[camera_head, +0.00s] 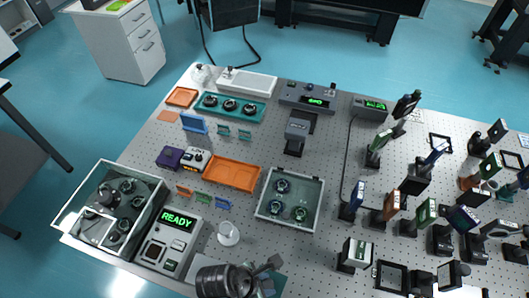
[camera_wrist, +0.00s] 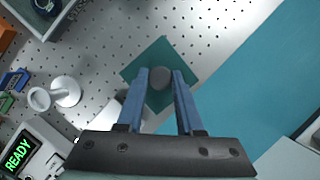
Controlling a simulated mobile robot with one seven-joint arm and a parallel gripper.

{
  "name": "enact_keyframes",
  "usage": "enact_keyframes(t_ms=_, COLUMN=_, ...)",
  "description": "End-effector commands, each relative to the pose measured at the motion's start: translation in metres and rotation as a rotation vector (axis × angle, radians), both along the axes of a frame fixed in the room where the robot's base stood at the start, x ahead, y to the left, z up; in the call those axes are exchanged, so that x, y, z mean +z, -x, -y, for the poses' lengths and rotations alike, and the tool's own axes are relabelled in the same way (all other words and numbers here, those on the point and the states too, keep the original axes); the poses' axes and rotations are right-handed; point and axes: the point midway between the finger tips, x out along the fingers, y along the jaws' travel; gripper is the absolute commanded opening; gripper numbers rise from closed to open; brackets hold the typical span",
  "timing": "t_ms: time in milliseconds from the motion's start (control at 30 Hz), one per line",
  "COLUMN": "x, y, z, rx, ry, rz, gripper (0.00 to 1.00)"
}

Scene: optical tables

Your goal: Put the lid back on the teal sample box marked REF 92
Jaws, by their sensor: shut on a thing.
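My gripper (camera_wrist: 160,74) is shut on the dark round knob (camera_wrist: 160,80) of a flat, square teal lid (camera_wrist: 136,72) in the wrist view. The blue fingers stand on either side of the knob. In the head view my gripper (camera_head: 272,265) is at the table's front edge, with part of the teal lid (camera_head: 275,285) showing beside it. I cannot tell the lid's height above the table. I cannot read a REF 92 mark in either view, and cannot tell which box bears it. Any box under the lid is hidden.
A READY instrument (camera_head: 168,240) and a white round-topped stand (camera_head: 228,234) are left of my gripper. An open grey box (camera_head: 318,205) with several round parts is behind it. A teal tray (camera_head: 258,112) lies farther back. Upright optics (camera_head: 355,252) crowd the right.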

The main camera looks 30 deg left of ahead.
Motion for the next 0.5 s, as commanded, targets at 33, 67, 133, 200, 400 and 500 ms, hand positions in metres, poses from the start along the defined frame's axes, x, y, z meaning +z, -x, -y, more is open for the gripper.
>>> enact_keyframes(t_ms=33, x=-0.009, y=0.000, z=0.000, rx=0.000, ry=-0.001, rz=0.001, gripper=0.00)
enact_keyframes(t_ms=67, x=-0.012, y=0.000, z=0.000, rx=0.000, ry=-0.001, rz=0.001, gripper=0.00)
enact_keyframes(t_ms=133, x=-0.017, y=0.000, z=0.000, rx=0.001, ry=-0.002, rz=0.001, gripper=0.00)
enact_keyframes(t_ms=200, x=-0.022, y=0.000, z=0.000, rx=0.001, ry=-0.002, rz=0.001, gripper=0.00)
enact_keyframes(t_ms=400, x=-0.037, y=0.000, z=0.000, rx=0.001, ry=0.000, rz=0.000, gripper=0.00)
enact_keyframes(t_ms=500, x=-0.044, y=0.000, z=0.000, rx=0.001, ry=0.000, rz=0.000, gripper=0.00)
